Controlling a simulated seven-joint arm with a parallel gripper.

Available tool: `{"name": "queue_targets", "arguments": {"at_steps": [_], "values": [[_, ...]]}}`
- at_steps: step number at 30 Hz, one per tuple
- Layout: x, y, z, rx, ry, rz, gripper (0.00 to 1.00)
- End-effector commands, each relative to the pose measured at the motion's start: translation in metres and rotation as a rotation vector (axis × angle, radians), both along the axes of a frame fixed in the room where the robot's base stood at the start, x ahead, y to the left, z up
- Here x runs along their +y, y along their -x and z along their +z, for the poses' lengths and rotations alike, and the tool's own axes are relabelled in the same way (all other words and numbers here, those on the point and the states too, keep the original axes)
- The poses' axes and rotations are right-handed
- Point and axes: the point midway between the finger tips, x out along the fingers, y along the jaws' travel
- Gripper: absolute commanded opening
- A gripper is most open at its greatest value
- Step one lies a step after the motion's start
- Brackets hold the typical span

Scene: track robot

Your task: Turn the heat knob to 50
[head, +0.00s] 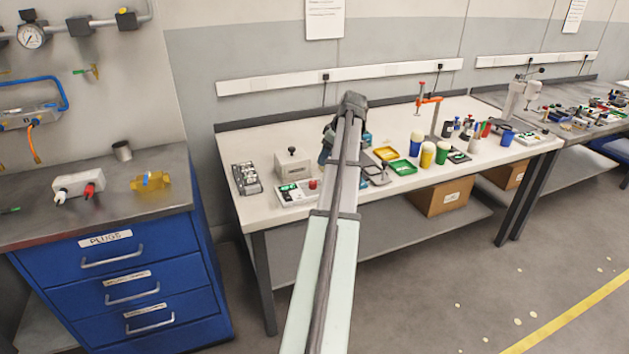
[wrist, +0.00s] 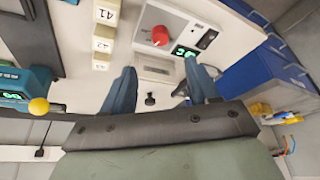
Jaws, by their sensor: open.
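A white control panel (head: 297,193) lies near the bench's front edge, with a green lit display and a red knob (head: 312,184). In the wrist view the red knob (wrist: 160,36) is at the upper middle beside the green display (wrist: 186,50); its digits are not clearly legible. A pale box (head: 292,168) with a black knob on top stands behind the panel. That black knob (wrist: 150,99) shows between the fingers in the wrist view. No readable label shows which knob is for heat. My gripper (wrist: 160,85) is open and empty, apart from the red knob.
Green and yellow trays (head: 402,167) and several coloured cups are to the right.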

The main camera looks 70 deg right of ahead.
Motion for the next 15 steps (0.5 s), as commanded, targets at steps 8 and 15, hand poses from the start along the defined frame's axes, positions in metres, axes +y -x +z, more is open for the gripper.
{"name": "queue_targets", "arguments": {"at_steps": [8, 15], "values": [[-0.001, -0.009, -0.010, -0.006, 0.002, 0.014, 0.59], [-0.004, -0.025, -0.048, -0.006, 0.003, 0.012, 0.59]]}}
